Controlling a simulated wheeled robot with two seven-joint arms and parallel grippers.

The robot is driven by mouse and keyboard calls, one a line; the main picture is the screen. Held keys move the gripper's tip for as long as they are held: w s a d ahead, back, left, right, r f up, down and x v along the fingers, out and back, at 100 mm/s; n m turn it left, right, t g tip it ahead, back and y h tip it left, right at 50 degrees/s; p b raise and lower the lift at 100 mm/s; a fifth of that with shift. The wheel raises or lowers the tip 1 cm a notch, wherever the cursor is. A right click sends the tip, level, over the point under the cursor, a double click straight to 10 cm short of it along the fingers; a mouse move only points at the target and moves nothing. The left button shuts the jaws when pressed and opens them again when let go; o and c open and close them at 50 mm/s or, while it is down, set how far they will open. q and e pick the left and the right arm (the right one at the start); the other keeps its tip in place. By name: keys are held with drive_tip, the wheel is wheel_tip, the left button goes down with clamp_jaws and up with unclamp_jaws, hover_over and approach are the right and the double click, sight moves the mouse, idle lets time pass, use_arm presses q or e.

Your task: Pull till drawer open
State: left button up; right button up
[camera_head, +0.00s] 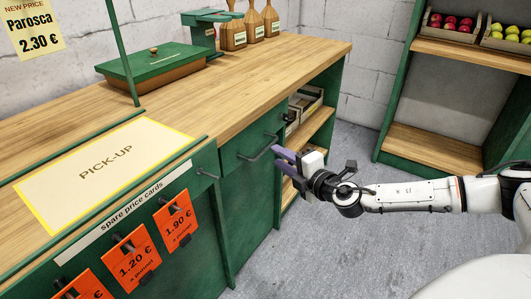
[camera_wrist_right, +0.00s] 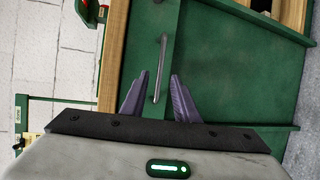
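The green till drawer (camera_head: 241,154) is in the counter front, left of centre in the head view. Its front looks flush with the counter. Its dark bar handle (camera_head: 262,146) runs along the front. My right gripper (camera_head: 279,158) is open and empty, just to the right of the handle, with its purple fingers pointing at the drawer front. In the right wrist view the handle (camera_wrist_right: 163,55) lines up with the gap between the open fingers (camera_wrist_right: 159,76); whether it lies between the tips or beyond them I cannot tell. My left gripper is not in view.
The wooden counter top (camera_head: 265,92) overhangs the drawer. Orange price cards (camera_head: 175,221) hang on the front at left. Open shelves (camera_head: 318,128) lie right of the drawer. A green crate stand (camera_head: 437,146) stands at the back right. The grey floor in front is clear.

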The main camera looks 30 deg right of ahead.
sight(265, 149)
drive_tip(key=w, duration=0.2)
drive_tip(key=w+f, duration=0.1)
drive_tip(key=w, duration=0.5)
drive_tip(key=shift+f+b, duration=0.3)
drive_tip(key=shift+b, duration=0.05)
clamp_jaws()
